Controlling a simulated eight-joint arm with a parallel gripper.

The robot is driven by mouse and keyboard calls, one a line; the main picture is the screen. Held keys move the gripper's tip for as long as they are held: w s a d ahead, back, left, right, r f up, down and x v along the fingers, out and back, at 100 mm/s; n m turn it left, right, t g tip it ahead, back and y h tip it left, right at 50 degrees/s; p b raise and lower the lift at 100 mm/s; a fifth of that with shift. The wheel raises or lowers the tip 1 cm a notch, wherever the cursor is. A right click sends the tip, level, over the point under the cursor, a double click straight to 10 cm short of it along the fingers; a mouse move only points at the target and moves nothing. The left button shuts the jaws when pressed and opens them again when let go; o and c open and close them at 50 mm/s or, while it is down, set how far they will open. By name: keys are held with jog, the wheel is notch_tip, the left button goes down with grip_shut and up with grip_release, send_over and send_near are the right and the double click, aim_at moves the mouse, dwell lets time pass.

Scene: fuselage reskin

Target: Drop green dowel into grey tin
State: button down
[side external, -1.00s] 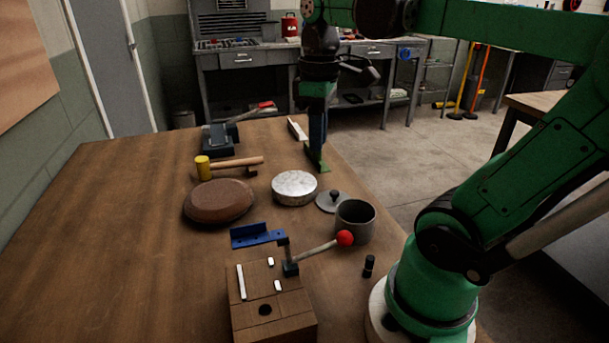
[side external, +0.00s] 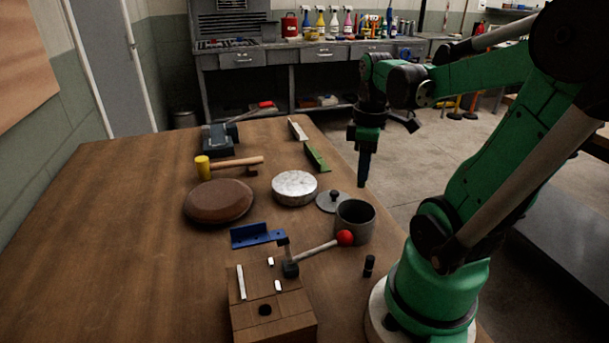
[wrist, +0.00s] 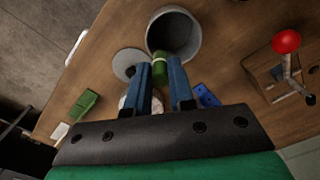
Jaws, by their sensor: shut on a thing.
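The green dowel (wrist: 160,68) shows in the wrist view between the blue fingertips of my gripper (wrist: 165,76), which is shut on it. In the side view my gripper (side external: 363,182) hangs fingers down near the table's right edge, beyond the tin; the dowel cannot be made out there. The grey tin (side external: 355,225) stands upright and open-topped at the table's right side. In the wrist view the tin (wrist: 174,38) lies just ahead of the fingertips, and the dowel's far end overlaps the near rim in the picture. The dowel is outside the tin's mouth.
A grey lid with a knob (side external: 333,201) lies beside the tin. A red-knobbed lever (side external: 345,238) on a wooden block reaches close to the tin. A silver round tin (side external: 294,187), brown disc (side external: 218,201), blue bracket (side external: 257,236), green bracket (side external: 317,157) and mallet (side external: 230,166) lie around.

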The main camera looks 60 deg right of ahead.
jog(key=shift+f, duration=0.3)
jog(key=c, duration=0.7)
grip_release()
jog(key=shift+r, duration=2.85)
jog(key=w+a+f+t, duration=0.1)
jog(key=w+a+t, duration=0.1)
jog(key=a, duration=0.3)
jog(key=w+a+f+m+t, duration=0.1)
jog(key=w+a+t, duration=0.1)
jog(key=w+a, duration=0.3)
jog(key=w+a+f+m+t, duration=0.1)
jog(key=w+a+t, duration=0.2)
jog(key=a, duration=0.3)
jog(key=shift+w+a+f, duration=0.15)
jog(key=shift+w+a, duration=0.2)
jog(key=shift+w, duration=0.1)
